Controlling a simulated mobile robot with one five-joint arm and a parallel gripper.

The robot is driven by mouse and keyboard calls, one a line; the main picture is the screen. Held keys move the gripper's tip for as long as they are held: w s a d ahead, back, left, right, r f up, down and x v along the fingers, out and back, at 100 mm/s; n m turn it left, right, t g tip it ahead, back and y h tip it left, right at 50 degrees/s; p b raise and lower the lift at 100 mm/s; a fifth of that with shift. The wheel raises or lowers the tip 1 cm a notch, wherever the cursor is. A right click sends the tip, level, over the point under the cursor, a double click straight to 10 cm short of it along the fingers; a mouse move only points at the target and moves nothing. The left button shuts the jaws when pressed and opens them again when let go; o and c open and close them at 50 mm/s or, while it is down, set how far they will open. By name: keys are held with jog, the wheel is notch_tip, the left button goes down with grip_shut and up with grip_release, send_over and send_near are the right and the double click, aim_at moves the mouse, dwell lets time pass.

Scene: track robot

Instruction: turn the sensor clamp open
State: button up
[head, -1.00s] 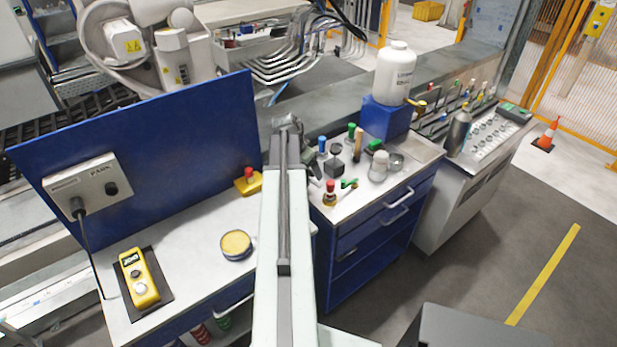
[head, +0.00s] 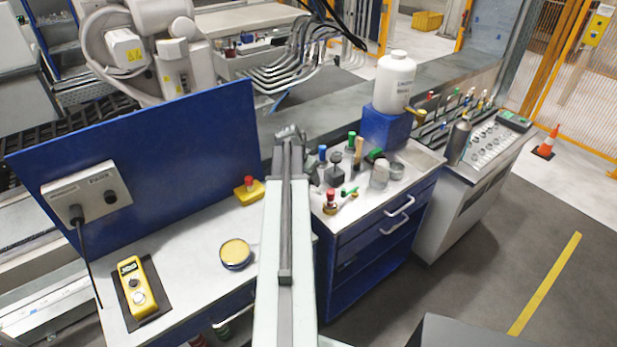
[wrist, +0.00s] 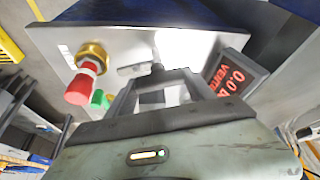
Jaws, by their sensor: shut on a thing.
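My gripper (wrist: 160,88) is shut on a small dark grey piece (wrist: 157,70) at a pale plate in the wrist view. This piece appears to be the sensor clamp's handle; the fingers hide most of it, so its turn angle cannot be told. A flat grey lever-like part (wrist: 130,70) lies just left of the fingertips. In the head view my gripper (head: 289,133) is at the far end of my arm, beyond the bench's back edge, and the clamp cannot be made out there.
A red knob on a brass fitting (wrist: 84,82) and a green knob (wrist: 100,99) stand close left of my gripper. A red-digit display (wrist: 236,76) is close right. A blue panel (head: 150,140) and a crowded blue cabinet (head: 365,240) flank my arm.

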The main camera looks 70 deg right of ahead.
jog(key=n+t, duration=0.1)
jog(key=n, duration=0.2)
jog(key=shift+s+a+f, duration=0.1)
jog(key=shift+a, duration=0.1)
jog(key=n+t, duration=0.1)
jog(key=n, duration=0.3)
jog(key=shift+t, duration=0.3)
jog(key=n+t+y, duration=0.1)
jog(key=n, duration=0.3)
jog(key=shift+d, duration=0.1)
jog(key=shift+n+t+y, duration=0.5)
jog(key=shift+n+t, duration=0.1)
jog(key=shift+n, duration=1.1)
jog(key=o, duration=1.4)
jog(key=shift+s, duration=0.1)
